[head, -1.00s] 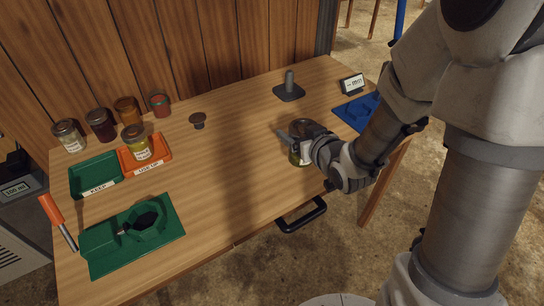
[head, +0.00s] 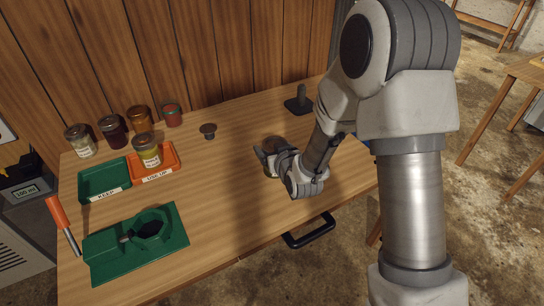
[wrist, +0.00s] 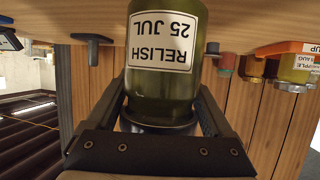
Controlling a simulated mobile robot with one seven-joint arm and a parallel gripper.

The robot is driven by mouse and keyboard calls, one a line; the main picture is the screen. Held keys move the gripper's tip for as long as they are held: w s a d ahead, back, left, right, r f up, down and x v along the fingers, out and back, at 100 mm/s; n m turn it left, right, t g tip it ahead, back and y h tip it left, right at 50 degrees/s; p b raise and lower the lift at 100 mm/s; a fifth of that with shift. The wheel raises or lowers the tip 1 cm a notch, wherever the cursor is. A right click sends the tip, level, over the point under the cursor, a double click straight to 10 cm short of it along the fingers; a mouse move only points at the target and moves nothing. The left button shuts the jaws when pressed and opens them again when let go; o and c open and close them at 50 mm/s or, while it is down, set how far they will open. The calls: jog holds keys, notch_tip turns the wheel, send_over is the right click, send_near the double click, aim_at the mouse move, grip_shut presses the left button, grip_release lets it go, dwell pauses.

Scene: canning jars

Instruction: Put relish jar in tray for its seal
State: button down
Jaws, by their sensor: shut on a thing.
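My gripper (wrist: 165,110) is shut on the relish jar (wrist: 165,85), a green glass jar with a white label reading RELISH 25 JUL. The wrist view is upside down, so the jar is upright; its base is cut off. I cannot tell whether the jar touches the table. The green KEEP tray (head: 84,185) is empty, at left. The orange USE UP tray (head: 171,152) beside it holds a yellowish jar (head: 147,152).
Several jars (head: 112,130) stand along the back left. A green fixture (head: 105,258) and an orange-handled tool (head: 60,218) lie front left. The table between trays and gripper is clear.

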jog(key=shift+f, duration=1.55)
jog(key=shift+f+b, duration=0.2)
jog(key=shift+b, duration=0.2)
grip_release()
jog(key=shift+r, duration=0.15)
jog(key=shift+s+d+r+p, duration=0.1)
jog(key=shift+r+p, duration=0.05)
jog(key=shift+p, duration=0.25)
jog(key=p+v, duration=0.3)
jog(key=v, duration=0.6)
jog(key=shift+r+p, duration=0.3)
jog(key=shift+r, duration=0.05)
jog(key=p, duration=0.3)
jog(key=shift+s+d+r, duration=0.1)
jog(key=shift+s, duration=0.2)
jog(key=p+v, duration=0.1)
jog(key=p, duration=0.4)
jog(key=shift+s+d, duration=0.15)
jog(key=shift+s, duration=0.25)
